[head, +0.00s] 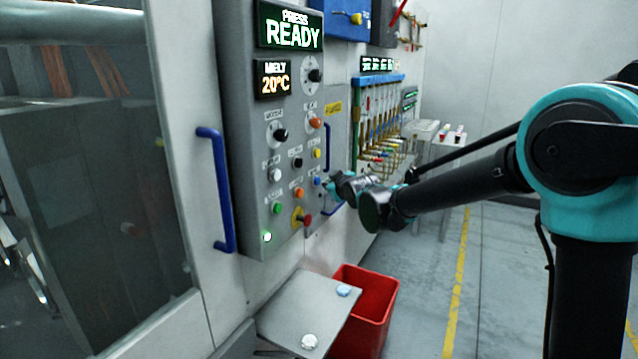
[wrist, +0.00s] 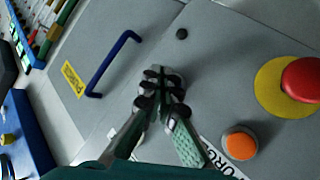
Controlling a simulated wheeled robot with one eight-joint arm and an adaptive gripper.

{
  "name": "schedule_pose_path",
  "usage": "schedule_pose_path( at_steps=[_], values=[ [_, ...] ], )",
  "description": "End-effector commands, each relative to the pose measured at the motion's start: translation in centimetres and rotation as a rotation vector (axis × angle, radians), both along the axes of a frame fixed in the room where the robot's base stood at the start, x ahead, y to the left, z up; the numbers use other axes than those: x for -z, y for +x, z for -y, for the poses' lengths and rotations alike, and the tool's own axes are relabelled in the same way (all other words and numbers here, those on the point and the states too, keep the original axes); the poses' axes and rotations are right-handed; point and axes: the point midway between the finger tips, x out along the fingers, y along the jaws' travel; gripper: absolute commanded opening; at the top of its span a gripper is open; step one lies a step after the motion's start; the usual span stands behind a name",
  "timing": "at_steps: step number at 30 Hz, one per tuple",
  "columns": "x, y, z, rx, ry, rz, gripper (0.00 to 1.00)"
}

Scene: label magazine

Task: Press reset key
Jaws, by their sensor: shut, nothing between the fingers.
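The grey control panel (head: 245,130) carries several round keys with small labels. I cannot read which label says reset. A blue key (head: 317,181) sits low on the panel, and an orange key (head: 299,193) is left of it. My gripper (head: 329,186) is at the panel's right side, close beside the blue key; I cannot tell whether it touches. In the wrist view my gripper (wrist: 163,82) is shut and empty, its fingertips together before the grey panel face. The orange key (wrist: 240,145) is beside the fingers there; no blue key shows, perhaps hidden behind them.
A red stop knob on a yellow plate (wrist: 300,82) is near the orange key. A blue handle (wrist: 113,63) sticks out on the other side. A small shelf (head: 300,300) and a red bin (head: 378,300) stand below the panel. The floor right of them is clear.

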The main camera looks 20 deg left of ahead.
Motion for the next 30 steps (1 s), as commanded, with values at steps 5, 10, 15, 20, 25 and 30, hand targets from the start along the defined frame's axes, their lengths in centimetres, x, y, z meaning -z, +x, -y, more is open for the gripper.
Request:
schedule_pose_path(
  at_steps=[5,10,15,20,25,30],
  values=[
    [0.0,0.0,0.3,0.001,-0.001,0.001,0.0],
    [0.0,0.0,0.3,0.0,-0.001,0.001,0.0],
    [0.0,0.0,1.3,0.002,0.0,-0.001,0.0],
    [0.0,-0.2,2.7,0.002,0.0,-0.001,0.0],
    [0.0,-0.3,4.2,0.002,0.0,-0.001,0.0],
    [0.0,-0.4,5.2,0.001,0.0,0.001,0.0]
  ],
)
